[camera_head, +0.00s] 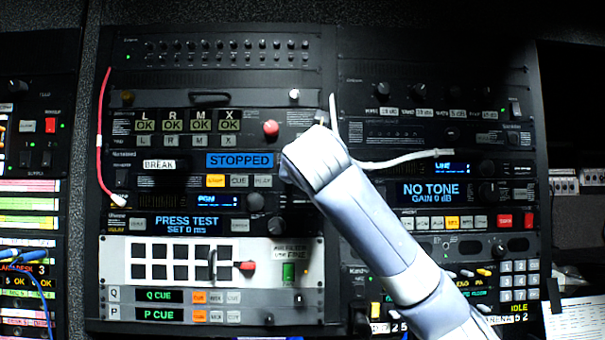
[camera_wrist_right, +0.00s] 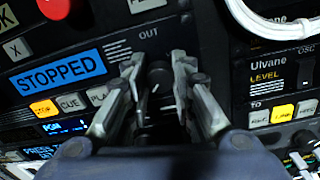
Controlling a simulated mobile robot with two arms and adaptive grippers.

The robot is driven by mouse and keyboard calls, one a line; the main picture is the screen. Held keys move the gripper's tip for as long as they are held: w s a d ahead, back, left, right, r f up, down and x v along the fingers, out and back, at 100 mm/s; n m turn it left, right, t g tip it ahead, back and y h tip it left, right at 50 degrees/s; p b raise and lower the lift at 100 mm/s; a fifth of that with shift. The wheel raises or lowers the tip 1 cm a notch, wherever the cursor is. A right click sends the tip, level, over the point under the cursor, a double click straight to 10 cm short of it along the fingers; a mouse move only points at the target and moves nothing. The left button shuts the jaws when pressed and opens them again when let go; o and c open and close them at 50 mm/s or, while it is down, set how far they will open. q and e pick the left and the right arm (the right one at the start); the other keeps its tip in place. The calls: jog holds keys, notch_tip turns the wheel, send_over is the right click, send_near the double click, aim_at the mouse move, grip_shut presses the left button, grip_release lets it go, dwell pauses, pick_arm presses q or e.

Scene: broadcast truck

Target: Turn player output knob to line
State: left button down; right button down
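The player unit has a blue STOPPED display (camera_head: 240,160), which also shows in the right wrist view (camera_wrist_right: 59,77). In the right wrist view a small dark round knob (camera_wrist_right: 158,76) sits below the label OUT. My right gripper (camera_wrist_right: 158,66) has one finger on each side of this knob, with the fingers apart. Narrow dark gaps seem to separate the fingers from the knob; contact cannot be told. The knob's scale labels are too small or hidden to read. In the head view my right wrist covers this area. My left gripper is not in view.
A red knob (camera_head: 270,128) stands just left of my wrist. A pale cable (camera_head: 405,158) runs right of it, across the rack. Two dark knobs (camera_head: 256,202) sit below. The right rack column holds a NO TONE display (camera_head: 430,192).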

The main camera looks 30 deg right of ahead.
pick_arm(q)
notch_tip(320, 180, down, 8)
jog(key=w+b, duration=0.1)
jog(key=b, duration=0.7)
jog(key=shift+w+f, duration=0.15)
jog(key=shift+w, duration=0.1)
pick_arm(e)
jog(key=shift+w+a+f+n+g+h, duration=0.1)
jog(key=shift+n, duration=5.85)
jog(key=shift+w+d+f+n+g+h, duration=0.1)
jog(key=shift+f+n, duration=0.05)
jog(key=shift+n, duration=5.75)
jog(key=shift+a+f+n+g+h, duration=0.1)
jog(key=shift+n, duration=5.85)
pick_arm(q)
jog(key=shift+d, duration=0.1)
